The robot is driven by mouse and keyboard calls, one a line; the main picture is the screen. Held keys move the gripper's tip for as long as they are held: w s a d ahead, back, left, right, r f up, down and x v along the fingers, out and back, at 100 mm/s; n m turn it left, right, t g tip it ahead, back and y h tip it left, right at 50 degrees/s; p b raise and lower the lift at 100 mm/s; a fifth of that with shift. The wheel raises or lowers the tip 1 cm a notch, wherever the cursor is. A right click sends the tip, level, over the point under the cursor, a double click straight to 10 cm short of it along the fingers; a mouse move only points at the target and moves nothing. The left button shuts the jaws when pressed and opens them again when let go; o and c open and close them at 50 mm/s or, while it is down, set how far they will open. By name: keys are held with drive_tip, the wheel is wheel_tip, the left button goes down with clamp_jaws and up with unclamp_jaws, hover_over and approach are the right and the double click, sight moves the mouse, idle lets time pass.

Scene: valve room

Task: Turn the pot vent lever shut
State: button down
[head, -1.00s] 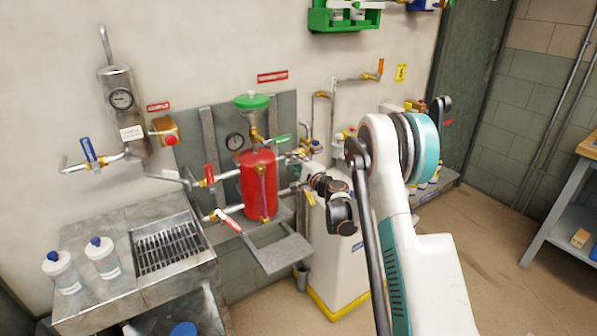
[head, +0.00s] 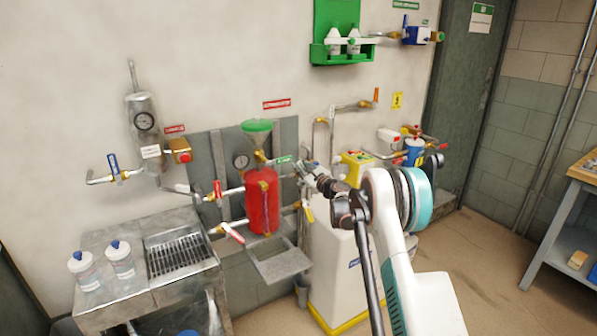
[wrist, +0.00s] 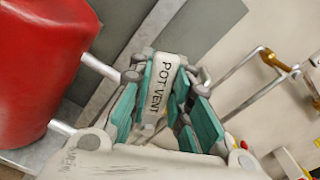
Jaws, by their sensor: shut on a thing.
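The pot vent lever (wrist: 160,88) shows in the wrist view as a pale bar marked POT VENT, between the teal-padded fingers of my gripper (wrist: 165,110). My gripper is shut on it. In the head view my gripper (head: 306,170) is at the right side of the red pot (head: 262,200), near its upper pipework. The red pot also fills the left of the wrist view (wrist: 40,60). A green funnel top (head: 257,126) stands above the pot. In the head view my gripper and wrist hide most of the lever.
A white cabinet (head: 338,265) with a yellow base stands below my arm. A steel sink bench (head: 115,245) with two bottles is at left. Pipes with a red-handled valve (head: 232,233) run left of the pot. A workbench (head: 575,215) stands far right; the floor between is clear.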

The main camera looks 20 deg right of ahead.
drive_tip(key=m, duration=0.1)
drive_tip(key=d+m, duration=0.1)
drive_tip(key=shift+w+d+r+m, duration=0.1)
drive_tip(key=shift+d+r+m, duration=0.1)
drive_tip(key=shift+m, duration=0.1)
drive_tip(key=shift+w+d+m, duration=0.2)
drive_tip(key=shift+d+m, duration=0.5)
drive_tip(key=shift+m, duration=0.5)
drive_tip(key=c, duration=1.5)
unclamp_jaws()
drive_tip(key=shift+d, duration=0.1)
drive_tip(key=shift+o, duration=0.2)
drive_tip(key=shift+s, duration=0.1)
drive_tip(key=v, duration=1.1)
drive_tip(key=shift+s, duration=0.4)
